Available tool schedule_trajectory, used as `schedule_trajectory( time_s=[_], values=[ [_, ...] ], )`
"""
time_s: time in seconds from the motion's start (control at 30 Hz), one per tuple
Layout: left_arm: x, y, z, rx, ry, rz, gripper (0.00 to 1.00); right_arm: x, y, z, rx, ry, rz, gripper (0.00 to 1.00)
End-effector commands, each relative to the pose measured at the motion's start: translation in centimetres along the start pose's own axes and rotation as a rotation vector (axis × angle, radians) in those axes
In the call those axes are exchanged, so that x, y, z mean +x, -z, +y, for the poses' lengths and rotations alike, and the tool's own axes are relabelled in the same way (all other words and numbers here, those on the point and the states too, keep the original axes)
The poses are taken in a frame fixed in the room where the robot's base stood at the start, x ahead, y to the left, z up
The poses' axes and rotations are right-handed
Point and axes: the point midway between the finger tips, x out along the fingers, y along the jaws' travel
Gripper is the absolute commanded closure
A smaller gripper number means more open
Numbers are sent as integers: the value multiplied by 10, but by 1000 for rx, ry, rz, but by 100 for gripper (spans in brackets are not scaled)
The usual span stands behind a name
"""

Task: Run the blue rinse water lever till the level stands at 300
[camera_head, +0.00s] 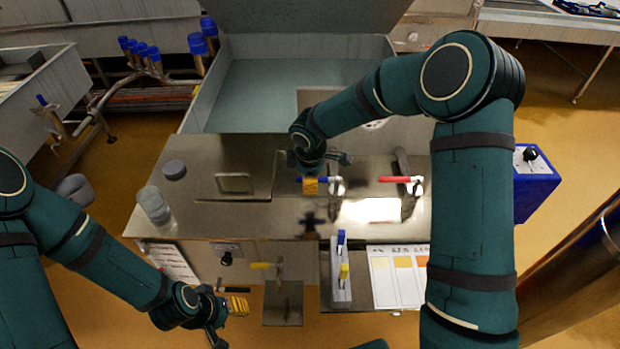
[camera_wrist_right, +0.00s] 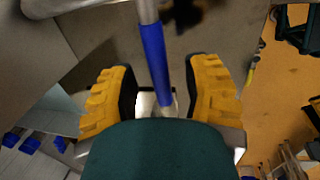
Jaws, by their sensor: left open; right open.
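The blue lever (camera_head: 323,180) stands on the steel bench top, beside a red-handled lever (camera_head: 395,179). My right gripper (camera_head: 316,183) is at the blue lever. In the right wrist view the blue handle (camera_wrist_right: 153,60) runs between the two yellow finger pads of the open right gripper (camera_wrist_right: 155,92), with gaps at both sides. My left gripper (camera_head: 229,308) is open and empty, low in front of the bench. A steel tank (camera_head: 208,100) with a grey-blue inside stands behind the bench top. I cannot read any level or the 300 mark.
A clear jar (camera_head: 153,203) and a grey cap (camera_head: 174,170) stand at the bench's left. A yellow-handled valve (camera_head: 262,265) sticks out at the front. A colour chart (camera_head: 397,277) and a blue box (camera_head: 534,186) are to the right.

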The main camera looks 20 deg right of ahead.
Motion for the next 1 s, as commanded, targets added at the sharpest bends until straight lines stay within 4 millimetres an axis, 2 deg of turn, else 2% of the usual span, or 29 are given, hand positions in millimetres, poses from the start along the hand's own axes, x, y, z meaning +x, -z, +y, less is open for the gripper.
schedule_trajectory(
  time_s=[0.27, 0.37, 0.4, 0.43, 1.0],
  values=[
    [0, 0, 0, 0, 0, 1, 52, 1, 0, 0, 1, -1, 0, 52],
    [0, 0, 0, 0, 0, 1, 52, 1, 0, 0, 1, -1, 0, 81],
    [0, 0, 0, 0, 0, 1, 52, 1, 0, 0, 1, -1, 0, 95],
    [0, 0, 0, 0, 0, 1, 52, 1, 0, 0, 1, -1, 1, 100],
    [0, 0, 0, 0, 0, 1, 52, 2, 0, -2, -4, 3, 1, 100]
  ],
)
